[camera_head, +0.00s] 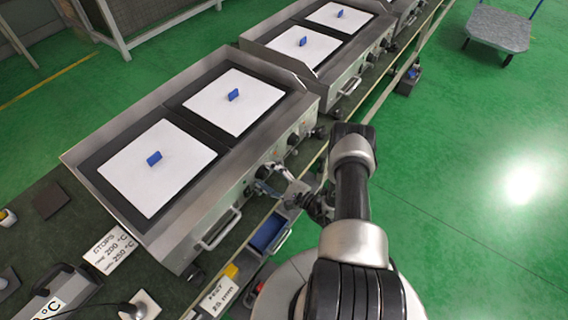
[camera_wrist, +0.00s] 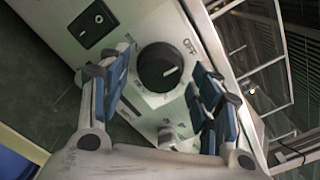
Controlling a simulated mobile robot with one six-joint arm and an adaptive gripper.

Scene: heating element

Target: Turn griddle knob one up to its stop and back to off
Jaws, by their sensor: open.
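The griddle (camera_head: 178,222) nearest me has black knobs on its front panel. My gripper (camera_head: 266,181) is at one of them (camera_head: 262,171), partly hiding it. In the wrist view this round black knob (camera_wrist: 155,62) shows between the two blue-padded fingers of my open gripper (camera_wrist: 160,70), with a visible gap on each side. Its white pointer mark is at the right of its face. The OFF label (camera_wrist: 189,46) is printed to the upper right of the knob. Whether the pointer lines up exactly with OFF is unclear.
A black rocker switch (camera_wrist: 92,24) sits left of the knob. A second knob (camera_head: 293,140) is farther along the panel. A front handle (camera_head: 218,230) juts out nearby. White plates with blue blocks lie on the griddle top.

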